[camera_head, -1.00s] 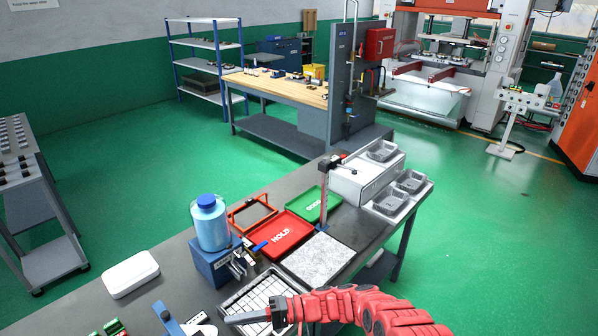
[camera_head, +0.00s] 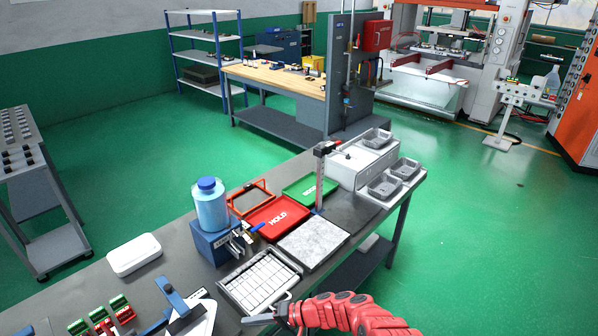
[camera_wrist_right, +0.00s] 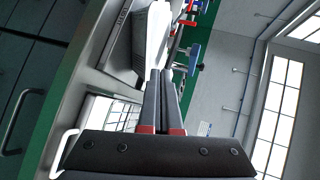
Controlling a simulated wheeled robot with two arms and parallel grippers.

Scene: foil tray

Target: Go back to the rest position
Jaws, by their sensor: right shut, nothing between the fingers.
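My right arm comes into the head view from the bottom, red and segmented. Its gripper (camera_head: 258,319) is at the front edge of the bench, just below the white gridded tray (camera_head: 238,299). The right wrist view shows its two fingers (camera_wrist_right: 163,80) side by side and closed, with nothing between them. My left gripper is not in view.
The dark bench holds a red HOLD tray (camera_head: 262,233), a green tray (camera_head: 291,193), a grey slab (camera_head: 337,240), a blue bottle (camera_head: 211,212), a white lidded box (camera_head: 134,263) and foil trays (camera_head: 383,187). Green floor is free to the right.

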